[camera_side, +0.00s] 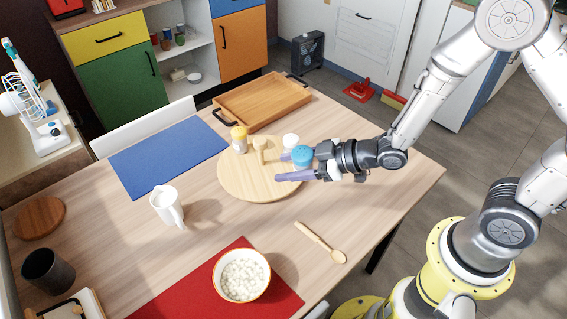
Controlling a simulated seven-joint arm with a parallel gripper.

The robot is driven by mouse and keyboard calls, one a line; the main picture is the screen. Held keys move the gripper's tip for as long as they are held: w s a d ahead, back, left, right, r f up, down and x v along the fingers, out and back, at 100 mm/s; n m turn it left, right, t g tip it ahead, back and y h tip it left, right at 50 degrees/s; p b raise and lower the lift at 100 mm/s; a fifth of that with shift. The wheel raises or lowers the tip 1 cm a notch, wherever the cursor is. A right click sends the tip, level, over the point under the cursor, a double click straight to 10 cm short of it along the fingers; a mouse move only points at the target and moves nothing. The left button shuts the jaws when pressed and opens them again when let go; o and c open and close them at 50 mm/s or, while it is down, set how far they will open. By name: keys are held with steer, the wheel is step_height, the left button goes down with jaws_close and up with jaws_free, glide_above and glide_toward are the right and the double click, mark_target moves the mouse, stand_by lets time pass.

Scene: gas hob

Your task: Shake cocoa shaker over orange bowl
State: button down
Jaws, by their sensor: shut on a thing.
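A shaker with a blue, dotted top (302,154) is between the fingers of my gripper (290,167), over the right part of the round wooden board. My gripper is shut on this shaker; its lower body is mostly hidden by the fingers, and I cannot tell whether it touches the board. No label is readable to show whether it holds cocoa. The bowl with an orange rim (242,276) stands on the red mat at the front, full of small white pieces. My gripper is well behind the bowl and to its right.
The round board (235,180) also bears a yellow-topped shaker (239,138), a pale wooden shaker (260,151) and a white-topped one (291,140). A white jug (167,206) stands left of the board. A wooden spoon (321,243) lies right of the bowl. A tray (262,101) lies behind.

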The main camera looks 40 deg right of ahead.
steer(key=s+a+n+g+y, duration=0.2)
steer(key=a+n+g, duration=0.1)
steer(key=a+n, duration=0.8)
steer(key=s+a+n+g+y, duration=0.2)
steer(key=a+n, duration=1)
steer(key=n, duration=0.1)
steer(key=shift+s+n+g, duration=0.35)
steer(key=shift+n+g, duration=0.05)
step_height(320, 180, down, 3)
steer(key=n+t+y, duration=0.1)
steer(key=n+t, duration=0.3)
steer(key=shift+t+y, duration=0.3)
steer(key=shift+y, duration=0.1)
steer(key=f+n+t+y, duration=0.1)
steer(key=n+t, duration=0.1)
steer(key=n, duration=0.1)
steer(key=shift+f+y, duration=0.1)
steer(key=shift+y, duration=0.3)
steer(key=shift+a, duration=0.1)
